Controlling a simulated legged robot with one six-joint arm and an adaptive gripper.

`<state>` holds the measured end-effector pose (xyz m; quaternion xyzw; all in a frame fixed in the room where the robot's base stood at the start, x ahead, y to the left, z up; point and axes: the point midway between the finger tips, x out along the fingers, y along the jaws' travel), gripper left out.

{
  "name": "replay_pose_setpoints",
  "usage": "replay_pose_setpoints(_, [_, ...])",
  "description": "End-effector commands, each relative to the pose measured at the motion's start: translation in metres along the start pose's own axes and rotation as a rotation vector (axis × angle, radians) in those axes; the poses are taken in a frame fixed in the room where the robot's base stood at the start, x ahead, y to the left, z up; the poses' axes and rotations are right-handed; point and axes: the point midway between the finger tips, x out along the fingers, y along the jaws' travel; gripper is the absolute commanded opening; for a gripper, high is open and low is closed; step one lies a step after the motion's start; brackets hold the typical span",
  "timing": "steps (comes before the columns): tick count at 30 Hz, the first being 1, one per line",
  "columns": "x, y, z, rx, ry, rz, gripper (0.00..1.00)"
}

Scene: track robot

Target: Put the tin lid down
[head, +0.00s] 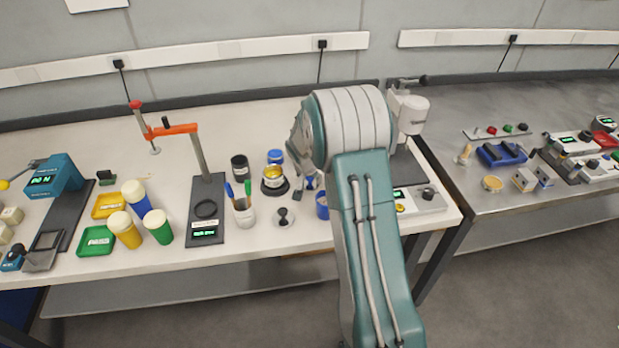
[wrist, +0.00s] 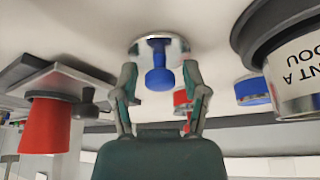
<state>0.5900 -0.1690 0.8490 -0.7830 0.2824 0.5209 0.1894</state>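The tin lid (wrist: 172,47), a shiny silver disc with a blue knob, shows between my fingers in the wrist view. That view is upside down, with the pale tabletop at the top. The lid appears to lie flat on the tabletop, knob pointing up from it. My gripper (wrist: 160,72) is open, with a finger on either side of the knob and visible gaps to both. In the head view my arm hides most of the gripper, and I cannot make out the lid clearly.
A lettered tin (wrist: 300,78) stands close on the right in the wrist view, a blue tin (wrist: 253,92) beyond it. A red object (wrist: 45,124) is at left. In the head view, a pen cup (head: 244,214) and a yellow-topped tin (head: 273,179) stand left of my arm.

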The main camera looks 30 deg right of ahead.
Motion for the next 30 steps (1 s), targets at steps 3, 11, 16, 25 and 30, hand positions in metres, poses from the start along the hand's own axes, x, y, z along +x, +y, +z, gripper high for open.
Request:
replay_pose_setpoints(3, [0.000,0.000,0.000,0.000,0.000,0.000,0.68])
replay_pose_setpoints(11, [-0.003,0.000,-0.001,0.001,0.001,0.000,0.68])
replay_pose_setpoints(16, [-0.024,0.000,-0.002,0.002,0.003,-0.002,0.68])
replay_pose_setpoints(25, [-0.085,-0.001,-0.002,0.000,0.003,-0.002,0.68])
replay_pose_setpoints(30, [-0.111,0.000,-0.001,0.001,0.002,-0.001,0.68])
